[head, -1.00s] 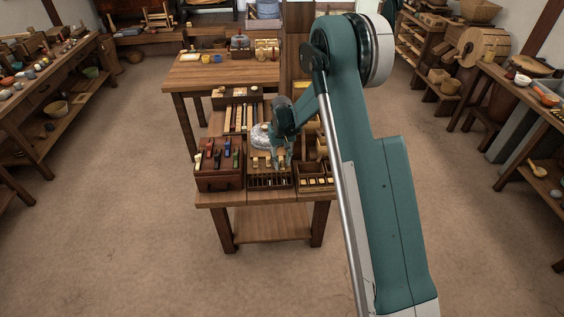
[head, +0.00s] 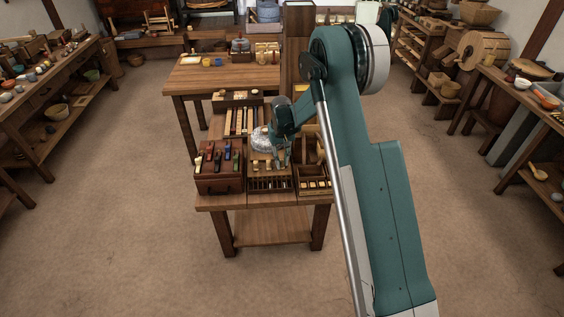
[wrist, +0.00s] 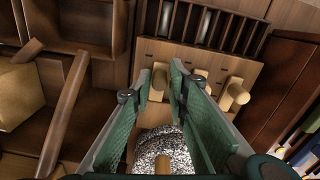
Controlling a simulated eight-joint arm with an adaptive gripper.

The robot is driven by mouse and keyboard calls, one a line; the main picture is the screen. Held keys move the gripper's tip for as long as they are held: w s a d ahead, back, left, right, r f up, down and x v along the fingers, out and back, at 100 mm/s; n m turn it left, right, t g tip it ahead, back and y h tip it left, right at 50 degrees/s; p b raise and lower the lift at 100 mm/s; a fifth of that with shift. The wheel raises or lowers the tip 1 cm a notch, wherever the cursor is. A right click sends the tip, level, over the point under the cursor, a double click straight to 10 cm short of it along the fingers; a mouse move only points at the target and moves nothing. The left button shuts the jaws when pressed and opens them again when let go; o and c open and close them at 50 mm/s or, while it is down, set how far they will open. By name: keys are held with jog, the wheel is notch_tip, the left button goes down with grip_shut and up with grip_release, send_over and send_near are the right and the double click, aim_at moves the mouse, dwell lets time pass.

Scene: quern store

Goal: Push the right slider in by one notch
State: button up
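Several pale wooden pegs, which look like the sliders, stand in a row on a wooden board (wrist: 222,63). In the wrist view one peg (wrist: 158,83) shows between my fingertips, a middle peg (wrist: 202,76) is partly hidden behind a finger, and another peg (wrist: 235,95) is clear of them. The wrist view looks turned around from the head view, so the peg between my fingers seems to be the right one. My gripper (wrist: 162,69) is open, with a gap on both sides of that peg; contact cannot be told. In the head view my gripper (head: 281,160) hangs over the board.
A slotted rack (wrist: 205,25) adjoins the board. A speckled round stone (wrist: 168,143) with a wooden knob lies under my gripper. A dark red box with coloured levers (head: 219,178) stands to the left, and a compartment box (head: 313,187) to the right.

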aim_at(282, 161)
jog(key=shift+o, duration=1)
jog(key=shift+r, duration=0.15)
notch_tip(282, 161, up, 12)
dwell(0.3)
